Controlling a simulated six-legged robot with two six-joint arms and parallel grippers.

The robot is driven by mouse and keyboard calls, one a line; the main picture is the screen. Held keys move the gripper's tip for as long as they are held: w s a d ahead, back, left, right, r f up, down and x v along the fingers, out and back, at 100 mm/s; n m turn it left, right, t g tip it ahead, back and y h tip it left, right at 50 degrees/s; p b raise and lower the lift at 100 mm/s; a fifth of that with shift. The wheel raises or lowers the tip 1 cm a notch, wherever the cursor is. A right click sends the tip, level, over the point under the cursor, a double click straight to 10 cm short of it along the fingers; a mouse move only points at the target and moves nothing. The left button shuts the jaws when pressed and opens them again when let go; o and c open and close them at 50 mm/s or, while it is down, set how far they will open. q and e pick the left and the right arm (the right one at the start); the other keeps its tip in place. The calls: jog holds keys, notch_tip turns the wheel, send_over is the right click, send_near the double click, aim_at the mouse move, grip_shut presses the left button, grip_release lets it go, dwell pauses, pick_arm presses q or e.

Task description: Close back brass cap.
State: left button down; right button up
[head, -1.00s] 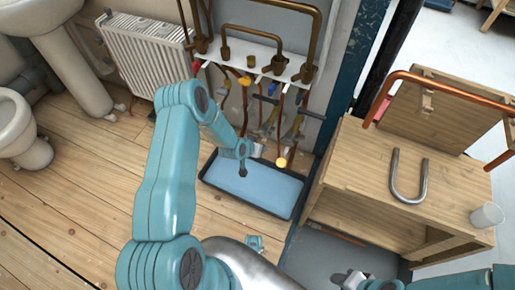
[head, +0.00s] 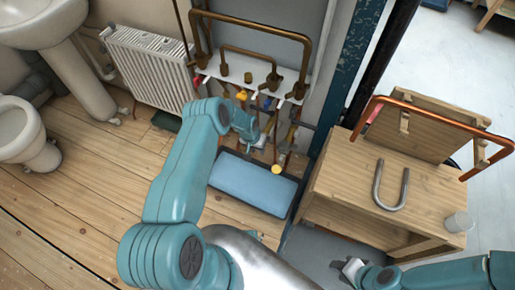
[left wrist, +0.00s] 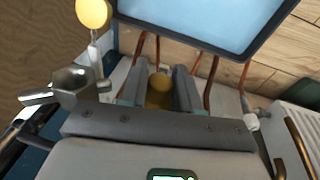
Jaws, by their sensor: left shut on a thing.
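My left gripper (head: 260,139) is low among the pipes below the white manifold shelf in the head view. In the left wrist view its two fingers (left wrist: 158,88) stand on either side of a brass-coloured piece (left wrist: 157,84) and are shut on it. I take this piece to be the back brass cap, but most of it is hidden between the fingers. In the head view my arm and gripper cover it. My right gripper (head: 350,267) is at the lower right, away from the pipes, too small to tell open from shut.
A yellow ball-shaped knob (head: 277,170) hangs near the blue tray (head: 253,184). A grey metal fitting (left wrist: 67,85) is beside the fingers in the left wrist view. A wooden bench (head: 345,195) with a U-shaped pipe (head: 403,190) stands right.

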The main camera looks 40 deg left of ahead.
pick_arm(q)
jog(key=shift+w+r, duration=0.1)
jog(key=shift+w, duration=0.1)
dwell(0.4)
jog(key=c, duration=0.9)
grip_release()
jog(key=shift+s, duration=0.1)
jog(key=p+v, duration=0.1)
jog(key=v, duration=0.7)
jog(key=p+v, duration=0.1)
jog(key=v, duration=0.7)
jog(key=shift+a+r, duration=0.1)
jog(key=shift+r, duration=0.05)
